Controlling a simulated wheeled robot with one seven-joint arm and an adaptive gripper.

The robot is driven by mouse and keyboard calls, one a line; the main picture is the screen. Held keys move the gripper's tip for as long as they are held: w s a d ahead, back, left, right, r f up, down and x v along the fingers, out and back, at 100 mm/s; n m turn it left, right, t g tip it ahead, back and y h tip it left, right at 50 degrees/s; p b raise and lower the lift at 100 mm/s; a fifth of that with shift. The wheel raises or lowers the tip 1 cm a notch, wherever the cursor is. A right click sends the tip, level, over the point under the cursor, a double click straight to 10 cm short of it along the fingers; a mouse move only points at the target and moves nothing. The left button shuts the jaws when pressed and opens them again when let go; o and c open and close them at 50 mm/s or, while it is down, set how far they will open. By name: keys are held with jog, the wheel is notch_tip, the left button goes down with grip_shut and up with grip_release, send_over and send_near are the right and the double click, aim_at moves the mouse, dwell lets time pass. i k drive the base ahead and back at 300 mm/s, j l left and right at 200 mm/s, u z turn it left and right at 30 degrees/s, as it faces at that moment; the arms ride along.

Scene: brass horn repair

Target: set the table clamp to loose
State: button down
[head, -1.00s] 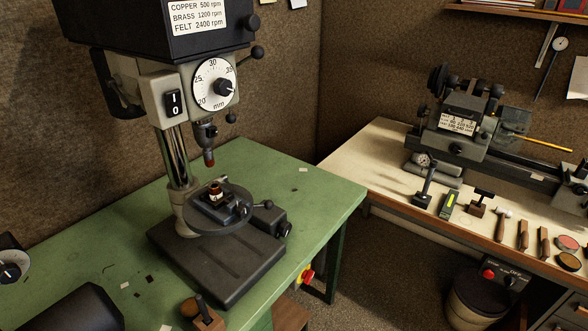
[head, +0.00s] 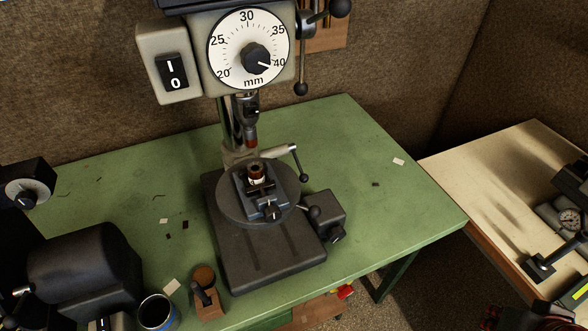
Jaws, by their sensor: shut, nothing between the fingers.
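The drill press stands on the green bench. Its round dark table (head: 232,208) sits on the column above the base (head: 262,262). A pale grey arm (head: 277,152) reaches right from the column behind the table and ends in a black handle (head: 299,165) hanging down to a ball knob; this may be the table clamp. A second short black lever (head: 312,211) is on a dark box (head: 326,208) at the table's right. No label shows which is the clamp, and its loose or tight setting cannot be read. My gripper is not in view.
A small vise (head: 268,208) on the table holds a brown part (head: 257,172) below the spindle (head: 250,130). A dark machine (head: 85,265), a cup (head: 157,312) and a wooden block (head: 208,305) crowd the front left. The green bench (head: 400,205) is mostly clear at right.

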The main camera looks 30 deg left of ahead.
aim_at(303, 178)
jog(key=i+u, duration=0.45)
jog(key=i+l+u, duration=0.2)
jog(key=u, duration=0.2)
jog(key=i+l+u, duration=0.3)
jog(key=u, duration=0.15)
